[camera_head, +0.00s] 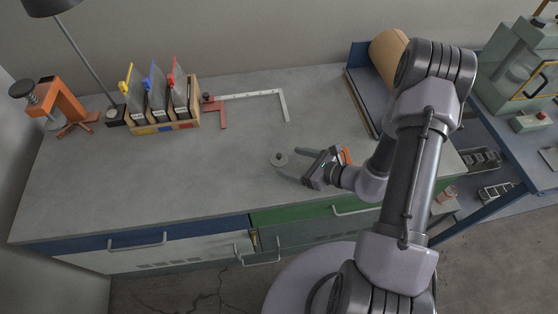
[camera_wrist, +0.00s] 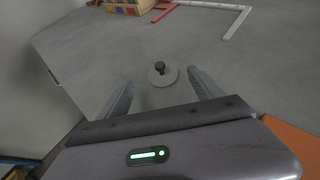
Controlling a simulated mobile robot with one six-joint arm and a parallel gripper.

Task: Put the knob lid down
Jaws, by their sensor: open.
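The knob lid (camera_head: 279,159) is a small grey disc with a dark knob on top. It lies flat on the concrete bench top (camera_head: 215,190), near the middle. My gripper (camera_head: 297,165) is just to the right of the lid, low over the bench, with its jaws apart and nothing between them. In the wrist view the lid (camera_wrist: 162,73) is upright, knob up, just beyond and between the two open fingertips (camera_wrist: 158,80). The lid appears apart from both fingers.
A wooden rack (camera_head: 165,120) with grey folders stands at the back left beside an orange press (camera_head: 62,105). A white and red square (camera_head: 250,96) lies behind the lid. A brown roll (camera_head: 388,52) is at the back right. An orange item (camera_head: 347,154) sits behind my gripper.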

